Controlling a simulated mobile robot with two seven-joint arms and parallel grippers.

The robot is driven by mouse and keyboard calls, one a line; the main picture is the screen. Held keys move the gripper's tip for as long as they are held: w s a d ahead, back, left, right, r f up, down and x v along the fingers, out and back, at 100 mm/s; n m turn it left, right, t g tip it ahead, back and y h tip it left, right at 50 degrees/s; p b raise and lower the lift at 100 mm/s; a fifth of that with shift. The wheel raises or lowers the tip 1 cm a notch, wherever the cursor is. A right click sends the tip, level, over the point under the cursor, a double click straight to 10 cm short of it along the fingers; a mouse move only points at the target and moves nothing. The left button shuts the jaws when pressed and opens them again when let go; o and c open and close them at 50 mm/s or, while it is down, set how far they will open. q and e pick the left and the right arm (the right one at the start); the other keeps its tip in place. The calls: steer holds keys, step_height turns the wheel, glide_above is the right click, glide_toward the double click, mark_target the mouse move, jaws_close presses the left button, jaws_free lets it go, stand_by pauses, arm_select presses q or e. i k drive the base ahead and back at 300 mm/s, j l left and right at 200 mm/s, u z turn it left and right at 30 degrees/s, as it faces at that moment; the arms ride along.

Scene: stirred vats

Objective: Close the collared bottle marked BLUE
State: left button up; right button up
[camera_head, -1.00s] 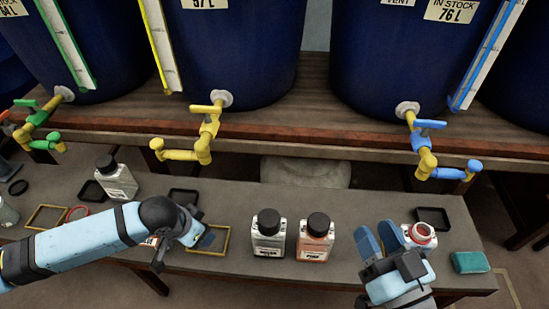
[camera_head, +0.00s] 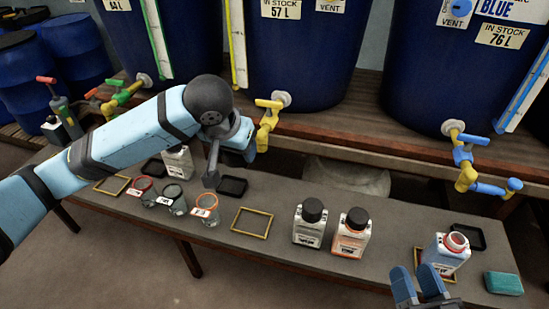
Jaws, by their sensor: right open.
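A white bottle with a blue side (camera_head: 445,257) stands upright at the right end of the bench, with its mouth uncapped and a red collar (camera_head: 456,242) around its neck. Its label is too small to read. My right gripper (camera_head: 420,280) is open, its blue fingers just in front of and left of this bottle; I cannot tell whether they touch it. My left gripper (camera_head: 213,165) is raised over the left part of the bench, beyond the bent wrist; its finger gap does not show. I see no loose cap.
Two black-capped bottles, one white (camera_head: 309,226) and one orange-sided (camera_head: 352,235), stand mid-bench. A black tray (camera_head: 468,236) lies behind the open bottle; a teal sponge (camera_head: 503,283) lies right of it. Glass beakers (camera_head: 206,212) stand at left. Taps, including a blue one (camera_head: 488,187), overhang the back.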

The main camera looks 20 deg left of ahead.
mark_target(447, 252)
steer(key=k+j+z, duration=0.85)
steer(key=z, duration=0.25)
steer(key=k, duration=0.1)
